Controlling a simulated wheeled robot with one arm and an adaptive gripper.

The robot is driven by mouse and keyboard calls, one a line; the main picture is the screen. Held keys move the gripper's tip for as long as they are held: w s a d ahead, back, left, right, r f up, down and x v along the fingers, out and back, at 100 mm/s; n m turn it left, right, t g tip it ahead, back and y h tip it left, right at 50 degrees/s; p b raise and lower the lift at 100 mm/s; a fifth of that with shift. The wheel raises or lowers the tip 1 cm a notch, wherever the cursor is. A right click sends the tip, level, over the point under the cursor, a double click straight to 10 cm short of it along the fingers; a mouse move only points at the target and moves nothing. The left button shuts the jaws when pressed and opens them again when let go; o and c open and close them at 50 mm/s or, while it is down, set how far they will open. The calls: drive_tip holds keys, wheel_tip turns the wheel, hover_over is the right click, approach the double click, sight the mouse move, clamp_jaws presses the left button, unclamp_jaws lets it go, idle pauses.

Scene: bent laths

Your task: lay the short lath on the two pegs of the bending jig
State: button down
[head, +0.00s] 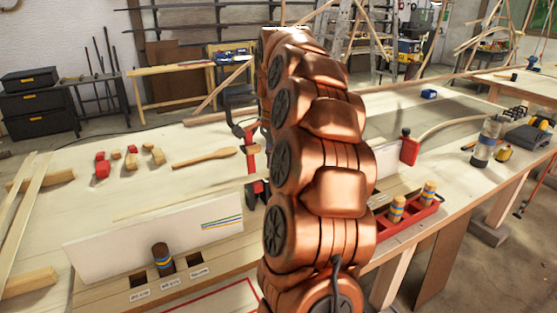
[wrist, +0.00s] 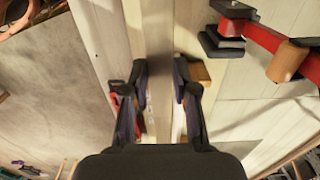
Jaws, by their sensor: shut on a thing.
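In the wrist view my gripper (wrist: 160,75) has its two dark fingers closed on a pale wooden lath (wrist: 156,30), which runs up from between them to the top edge. Its far end is out of that view. In the head view my copper arm covers the middle, and I cannot make out the fingers behind it. A long thin pale strip (head: 190,198) shows left of the arm, above a white board with coloured lines (head: 150,240); I cannot tell whether it is the held lath. I cannot make out the jig's two pegs for certain.
A red clamp (wrist: 258,35) with a wooden handle is right of the fingers. On the bench (head: 90,175) lie small red and wooden pieces and a wooden mallet-like tool (head: 205,157). A banded cylinder (head: 162,256) stands in a slot; a red tray (head: 408,218) holds two more.

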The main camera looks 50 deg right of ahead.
wheel_tip(320, 180, down, 12)
drive_tip(key=b, duration=0.2)
drive_tip(key=shift+r+b, duration=0.2)
drive_tip(key=shift+b, duration=0.1)
idle(0.4)
drive_tip(key=shift+f+b, duration=0.4)
idle(0.7)
drive_tip(key=c, duration=0.8)
unclamp_jaws()
drive_tip(key=shift+o, duration=0.3)
drive_tip(key=shift+o, duration=0.5)
drive_tip(key=shift+r, duration=0.2)
drive_tip(key=shift+r+p, duration=0.35)
drive_tip(key=shift+r, duration=2.5)
